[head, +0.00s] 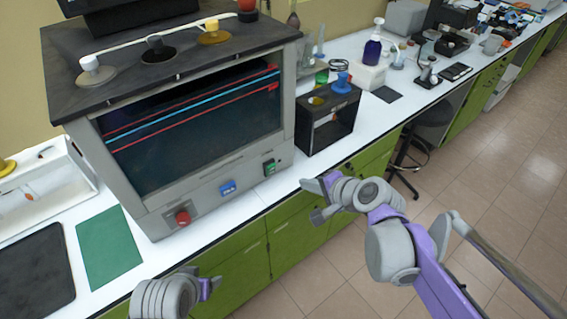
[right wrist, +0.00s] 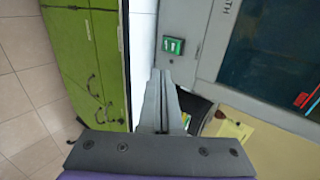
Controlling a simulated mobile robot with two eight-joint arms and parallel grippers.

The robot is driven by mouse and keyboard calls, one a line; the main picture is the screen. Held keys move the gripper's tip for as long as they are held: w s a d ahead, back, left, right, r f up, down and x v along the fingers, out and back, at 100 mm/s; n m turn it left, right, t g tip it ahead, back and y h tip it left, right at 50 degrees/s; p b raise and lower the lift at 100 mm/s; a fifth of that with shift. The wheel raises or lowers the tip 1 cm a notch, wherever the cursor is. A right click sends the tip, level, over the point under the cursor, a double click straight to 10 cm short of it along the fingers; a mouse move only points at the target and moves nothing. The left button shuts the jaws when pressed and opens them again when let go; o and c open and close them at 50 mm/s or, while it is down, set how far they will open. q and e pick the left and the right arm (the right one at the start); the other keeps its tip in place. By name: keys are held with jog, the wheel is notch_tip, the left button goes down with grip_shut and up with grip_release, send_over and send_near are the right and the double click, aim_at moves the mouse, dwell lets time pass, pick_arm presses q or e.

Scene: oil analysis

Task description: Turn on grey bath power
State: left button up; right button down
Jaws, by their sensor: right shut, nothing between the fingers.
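The grey bath (head: 205,178) is a large grey box with a dark front window and a black top, on the white counter at left centre. The switch also shows in the right wrist view (right wrist: 173,45). My right gripper (head: 314,187) is shut and empty, to the right of the switch and apart from it; its closed fingers (right wrist: 160,80) point towards the panel. My left gripper (head: 211,287) is low in front of the counter; its jaws are unclear.
A green mat (head: 108,247) and a black mat (head: 35,270) lie on the counter at left. Bottles and instruments stand further right.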

send_near(272, 168)
jog(key=w+f, duration=0.1)
jog(key=a+f, duration=0.1)
jog(key=w+a+f, duration=0.1)
jog(key=f, duration=0.1)
jog(key=shift+w, duration=0.35)
jog(key=shift+w+a, duration=0.4)
jog(key=shift+w, duration=0.25)
jog(key=shift+r, duration=0.1)
